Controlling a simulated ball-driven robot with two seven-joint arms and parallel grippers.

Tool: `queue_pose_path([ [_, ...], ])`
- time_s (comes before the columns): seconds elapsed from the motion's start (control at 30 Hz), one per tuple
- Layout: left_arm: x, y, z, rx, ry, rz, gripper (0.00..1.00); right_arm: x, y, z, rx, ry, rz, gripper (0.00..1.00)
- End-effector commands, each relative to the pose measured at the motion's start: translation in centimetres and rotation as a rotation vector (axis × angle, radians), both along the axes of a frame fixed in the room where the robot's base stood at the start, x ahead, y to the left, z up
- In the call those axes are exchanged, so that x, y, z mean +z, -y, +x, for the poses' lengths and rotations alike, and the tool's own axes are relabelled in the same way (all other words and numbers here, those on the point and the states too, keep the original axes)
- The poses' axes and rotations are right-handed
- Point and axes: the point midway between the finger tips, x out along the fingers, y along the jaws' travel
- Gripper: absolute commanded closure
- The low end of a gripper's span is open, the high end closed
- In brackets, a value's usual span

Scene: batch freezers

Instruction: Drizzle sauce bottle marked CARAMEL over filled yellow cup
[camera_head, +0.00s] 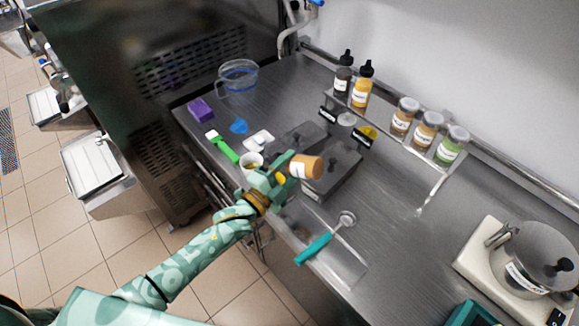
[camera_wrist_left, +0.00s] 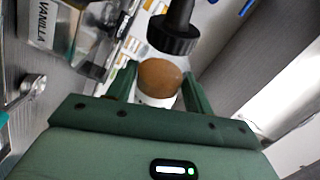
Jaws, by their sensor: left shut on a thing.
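My left gripper (camera_head: 284,170) is shut on a brown sauce bottle (camera_head: 306,167) with a white label, held tilted on its side above the counter; the label is too small to read. In the left wrist view, the bottle's brown part (camera_wrist_left: 160,76) shows between my fingers (camera_wrist_left: 163,92). A black nozzle (camera_wrist_left: 173,35) shows just above it there; I cannot tell whether it belongs to this bottle. A small pale cup (camera_head: 251,159) with something yellowish in it stands left of my gripper, partly hidden by it. My right gripper is not in view.
Dark lidded bins (camera_head: 334,170) lie under the bottle. A green-handled tool (camera_head: 222,147) is left of the cup; a teal-handled scoop (camera_head: 318,246) lies in front. A rack (camera_head: 377,128) holds bottles and jars behind. Clear counter (camera_head: 400,225) lies right.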

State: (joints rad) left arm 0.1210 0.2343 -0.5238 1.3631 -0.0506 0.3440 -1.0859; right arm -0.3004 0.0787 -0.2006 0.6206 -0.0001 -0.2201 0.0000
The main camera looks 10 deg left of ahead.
Motion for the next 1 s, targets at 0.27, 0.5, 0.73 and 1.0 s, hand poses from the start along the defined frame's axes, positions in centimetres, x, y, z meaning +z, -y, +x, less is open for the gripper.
queue_pose_path([
  [0.27, 0.8, 0.0, 0.0, 0.0, 0.024, 0.059, 0.72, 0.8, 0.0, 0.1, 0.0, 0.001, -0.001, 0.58],
  [0.5, 2.0, 0.0, 0.0, 0.0, 0.08, 0.221, 0.72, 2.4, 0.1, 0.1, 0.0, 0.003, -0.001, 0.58],
  [0.73, 2.7, 0.0, 0.0, 0.0, 0.124, 0.354, 0.72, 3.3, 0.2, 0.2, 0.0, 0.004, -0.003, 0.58],
  [1.0, 2.6, 0.0, 0.0, 0.0, 0.132, 0.375, 0.72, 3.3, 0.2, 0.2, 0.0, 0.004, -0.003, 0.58],
])
